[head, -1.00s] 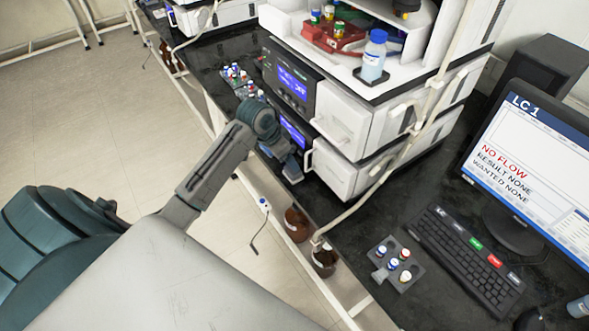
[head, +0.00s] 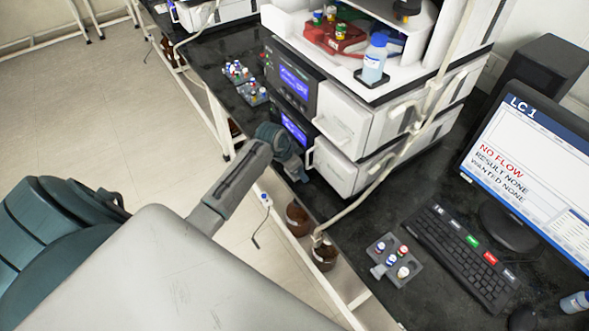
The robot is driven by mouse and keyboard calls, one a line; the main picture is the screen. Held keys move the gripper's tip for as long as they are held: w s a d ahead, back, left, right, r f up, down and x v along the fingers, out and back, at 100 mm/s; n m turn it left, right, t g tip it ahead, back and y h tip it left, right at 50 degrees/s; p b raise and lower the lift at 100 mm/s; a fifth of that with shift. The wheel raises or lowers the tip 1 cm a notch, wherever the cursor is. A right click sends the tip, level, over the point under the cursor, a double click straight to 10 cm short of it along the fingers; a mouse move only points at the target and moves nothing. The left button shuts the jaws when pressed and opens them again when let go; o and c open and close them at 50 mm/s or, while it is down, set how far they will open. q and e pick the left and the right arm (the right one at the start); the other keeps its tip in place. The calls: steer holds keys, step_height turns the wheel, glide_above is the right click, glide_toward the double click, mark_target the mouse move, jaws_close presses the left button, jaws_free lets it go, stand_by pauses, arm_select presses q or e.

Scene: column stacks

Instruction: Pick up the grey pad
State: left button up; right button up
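No separate flat grey pad shows clearly. A dark grey rack (head: 411,282) holding several capped vials lies on the black bench at the front right, left of the keyboard. A small lighter grey piece (head: 378,271) shows at its left corner; I cannot tell whether it is part of the rack. My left gripper (head: 302,177) hangs at the bench's front edge, before the lower instrument, up and left of the rack and well apart from it. Its fingers are small and partly hidden by the wrist, so their opening cannot be seen. My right gripper is out of view.
Stacked white instruments (head: 345,135) stand behind the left gripper, with a pale tube (head: 385,172) running down to brown bottles (head: 297,218) below the edge. A keyboard (head: 462,258) and monitor (head: 535,170) stand right. Other vial racks (head: 252,93) lie farther back. Bench left of the keyboard is partly clear.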

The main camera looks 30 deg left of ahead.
arm_select(q)
steer(key=c, duration=1.1)
steer(key=shift+s+a+r+b, duration=0.2)
steer(key=shift+r+b, duration=0.1)
steer(key=shift+b, duration=0.25)
steer(key=v, duration=0.2)
steer(key=b+v, duration=0.1)
steer(key=v, duration=0.1)
steer(key=w+v, duration=0.1)
steer(key=v, duration=0.1)
steer(key=shift+w+d+r+b, duration=0.1)
steer(key=shift+d+r+b, duration=0.2)
steer(key=shift+b, duration=0.1)
steer(key=shift+s+a+r+b, duration=0.1)
steer(key=shift+s+a+b, duration=0.2)
steer(key=shift+s+a, duration=1.75)
steer(key=shift+s+a+b, duration=0.3)
steer(key=shift+s, duration=3.4)
steer(key=shift+s+a+r+b, duration=0.1)
steer(key=shift+s+a+b, duration=0.2)
steer(key=shift+s+a, duration=1.75)
steer(key=shift+s+d+f, duration=0.1)
steer(key=shift+s+d, duration=0.75)
